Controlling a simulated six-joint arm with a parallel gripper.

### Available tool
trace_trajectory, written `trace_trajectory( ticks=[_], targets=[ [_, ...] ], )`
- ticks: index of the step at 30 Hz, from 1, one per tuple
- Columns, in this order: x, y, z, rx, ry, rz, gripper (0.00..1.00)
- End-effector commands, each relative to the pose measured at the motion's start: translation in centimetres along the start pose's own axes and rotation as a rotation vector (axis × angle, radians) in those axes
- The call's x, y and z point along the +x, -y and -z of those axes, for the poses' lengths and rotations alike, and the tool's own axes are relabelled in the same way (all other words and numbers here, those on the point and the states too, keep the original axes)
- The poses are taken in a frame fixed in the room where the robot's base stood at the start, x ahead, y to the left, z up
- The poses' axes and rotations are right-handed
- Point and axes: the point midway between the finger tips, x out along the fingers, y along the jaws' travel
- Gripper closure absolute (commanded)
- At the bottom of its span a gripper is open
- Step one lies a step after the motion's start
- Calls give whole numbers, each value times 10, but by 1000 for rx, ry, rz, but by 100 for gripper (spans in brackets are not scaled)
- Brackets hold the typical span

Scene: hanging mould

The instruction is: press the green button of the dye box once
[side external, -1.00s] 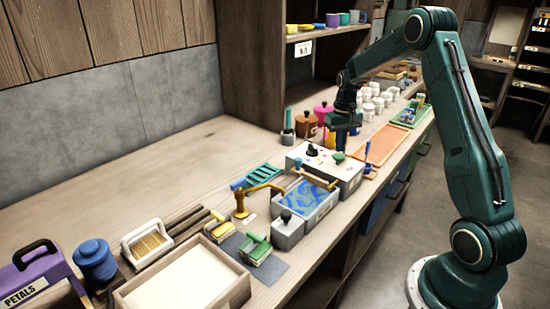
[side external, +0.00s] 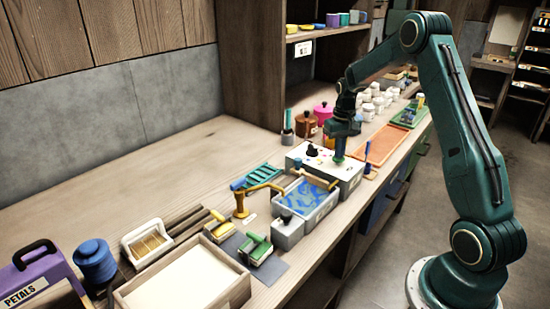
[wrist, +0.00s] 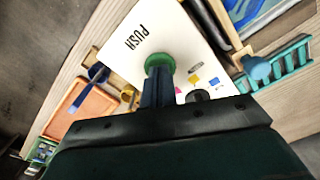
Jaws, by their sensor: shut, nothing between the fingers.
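The dye box (side external: 350,183) is a white box on the bench, with a black knob and small coloured marks on its top. In the wrist view its white top (wrist: 172,27) bears the word PUSH. The round green button (wrist: 160,61) is on this top, partly covered by my fingers. My gripper (side external: 339,156) is shut and empty, pointing down right over the button. In the wrist view the shut fingertips (wrist: 158,72) overlap the button's near edge. They look to be at or very close to it; I cannot tell whether they touch or press it.
A tray of blue liquid (side external: 311,196) stands in front of the dye box. A teal rack (side external: 263,177) lies to its left.

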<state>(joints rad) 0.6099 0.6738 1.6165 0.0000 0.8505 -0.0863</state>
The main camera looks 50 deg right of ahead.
Motion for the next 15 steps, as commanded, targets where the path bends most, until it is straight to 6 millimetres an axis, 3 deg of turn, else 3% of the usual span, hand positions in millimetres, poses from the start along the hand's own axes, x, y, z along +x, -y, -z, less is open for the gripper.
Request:
trace_trajectory(
  ticks=[15],
  targets=[
    [4,0,0,0,2,0,100]
  ],
)
